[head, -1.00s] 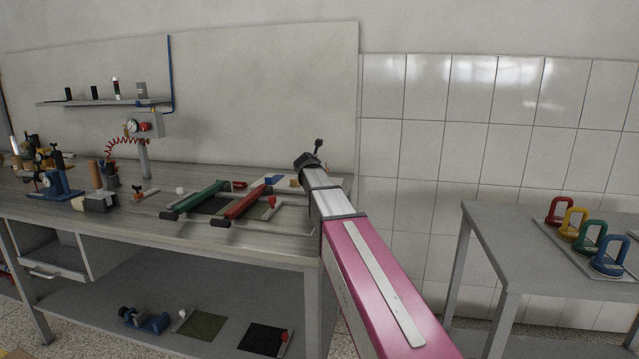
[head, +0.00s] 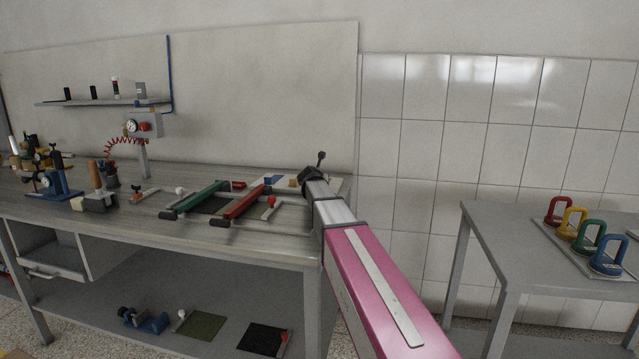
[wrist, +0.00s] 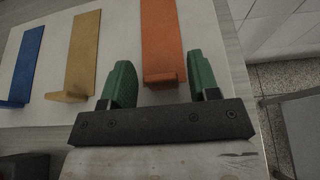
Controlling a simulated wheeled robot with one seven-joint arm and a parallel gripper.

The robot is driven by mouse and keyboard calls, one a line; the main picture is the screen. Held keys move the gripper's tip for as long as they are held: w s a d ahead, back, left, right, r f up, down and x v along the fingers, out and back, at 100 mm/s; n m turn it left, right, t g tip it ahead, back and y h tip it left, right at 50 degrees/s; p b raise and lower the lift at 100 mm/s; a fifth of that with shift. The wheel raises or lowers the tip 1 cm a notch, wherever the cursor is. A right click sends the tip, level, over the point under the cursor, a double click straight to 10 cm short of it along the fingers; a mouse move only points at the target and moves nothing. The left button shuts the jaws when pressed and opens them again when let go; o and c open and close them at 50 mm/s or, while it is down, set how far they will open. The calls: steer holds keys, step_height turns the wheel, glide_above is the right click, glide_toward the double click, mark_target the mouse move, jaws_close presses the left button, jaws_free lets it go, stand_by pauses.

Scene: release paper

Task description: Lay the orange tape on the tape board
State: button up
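In the wrist view the orange tape (wrist: 162,40) is a flat strip with a raised tab at its near end, lying on a pale board (wrist: 118,50). My gripper (wrist: 163,78) has green fingers and is open. Its fingers stand on either side of the orange tape's near end, with gaps visible on both sides. Whether they are level with the tab is hard to tell. In the head view my arm's end hides the orange tape. I cannot tell whether the pale board is the tape board.
A yellow strip (wrist: 83,48) and a blue strip (wrist: 28,62) lie left of the orange one. Green (head: 197,198) and red (head: 245,201) bar tools lie on the bench to the left. A side table (head: 500,240) with several coloured handles stands at right.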

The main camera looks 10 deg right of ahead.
steer(key=shift+r, duration=0.1)
steer(key=v, duration=1.2)
